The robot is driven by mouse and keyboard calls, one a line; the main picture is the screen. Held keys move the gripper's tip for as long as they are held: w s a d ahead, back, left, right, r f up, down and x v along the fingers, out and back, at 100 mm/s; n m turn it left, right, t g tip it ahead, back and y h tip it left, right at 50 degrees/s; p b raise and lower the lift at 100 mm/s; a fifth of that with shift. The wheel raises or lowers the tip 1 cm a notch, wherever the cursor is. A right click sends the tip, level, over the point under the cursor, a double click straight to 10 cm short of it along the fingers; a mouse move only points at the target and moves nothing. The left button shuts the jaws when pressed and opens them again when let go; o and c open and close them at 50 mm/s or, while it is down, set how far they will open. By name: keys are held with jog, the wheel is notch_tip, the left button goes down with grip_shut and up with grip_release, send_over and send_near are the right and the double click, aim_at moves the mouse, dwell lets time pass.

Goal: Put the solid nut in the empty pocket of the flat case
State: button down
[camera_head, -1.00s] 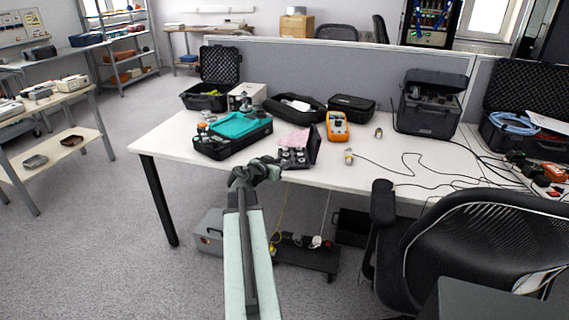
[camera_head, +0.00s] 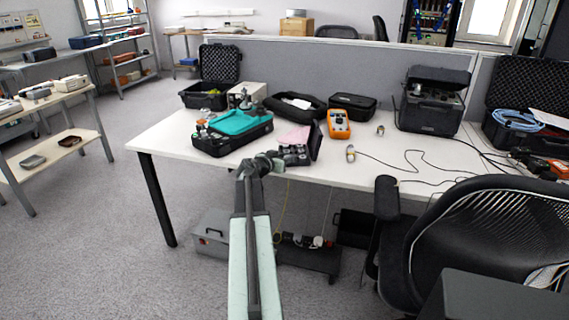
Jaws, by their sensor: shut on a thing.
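The flat case (camera_head: 316,142) is a small black case with its lid standing open, near the front edge of the white table. Small metallic pieces show in its dark tray, but single pockets are too small to tell apart. My gripper (camera_head: 277,160) is at the left front side of the case, overlapping its near left corner in the picture. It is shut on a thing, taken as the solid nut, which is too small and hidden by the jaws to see. Whether the gripper touches the case cannot be told.
A black case with a teal insert (camera_head: 240,122) lies just left of the gripper. A pink cloth (camera_head: 295,136) lies behind the flat case. A black chair (camera_head: 470,240) stands at front right.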

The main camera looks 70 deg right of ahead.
jog(key=shift+f, duration=0.15)
jog(key=c, duration=1.1)
grip_release()
jog(key=shift+s, duration=0.1)
jog(key=shift+c, duration=0.2)
jog(key=shift+r, duration=0.25)
jog(key=p+v, duration=0.3)
jog(key=v, duration=0.9)
